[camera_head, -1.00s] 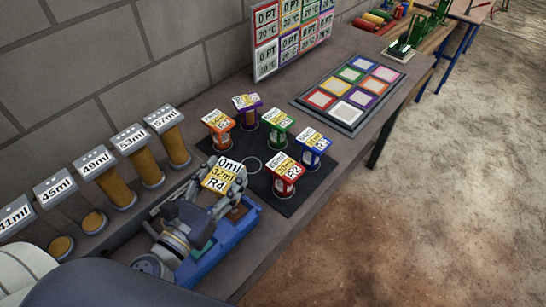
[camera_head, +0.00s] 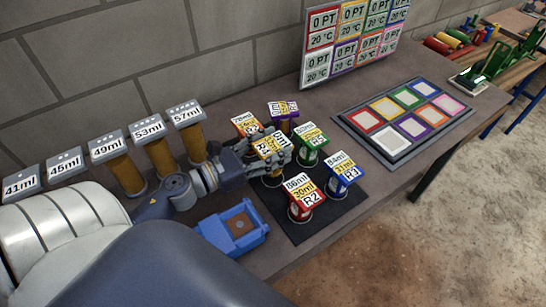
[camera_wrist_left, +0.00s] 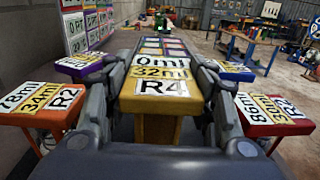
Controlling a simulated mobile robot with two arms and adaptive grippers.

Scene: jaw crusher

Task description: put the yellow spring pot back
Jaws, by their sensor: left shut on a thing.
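The yellow spring pot (camera_head: 270,145), labelled 0ml, 32ml and R4, is between the fingers of my left gripper (camera_head: 268,158). It also shows upright in the left wrist view (camera_wrist_left: 160,88), with a finger on each side. In the head view the pot is over the back left part of the black mat (camera_head: 325,218), among the other pots. Gripper and pot cover the mat below, so I cannot tell whether the pot's foot touches it. My right gripper is in neither view.
Around the held pot stand the orange pot (camera_head: 244,122), purple pot (camera_head: 283,113), green pot (camera_head: 309,143), blue pot (camera_head: 341,172) and red pot (camera_head: 302,194). The blue holder (camera_head: 232,230) is empty of the pot. A colour-square tray (camera_head: 344,122) lies right. Labelled measuring columns (camera_head: 159,156) stand left.

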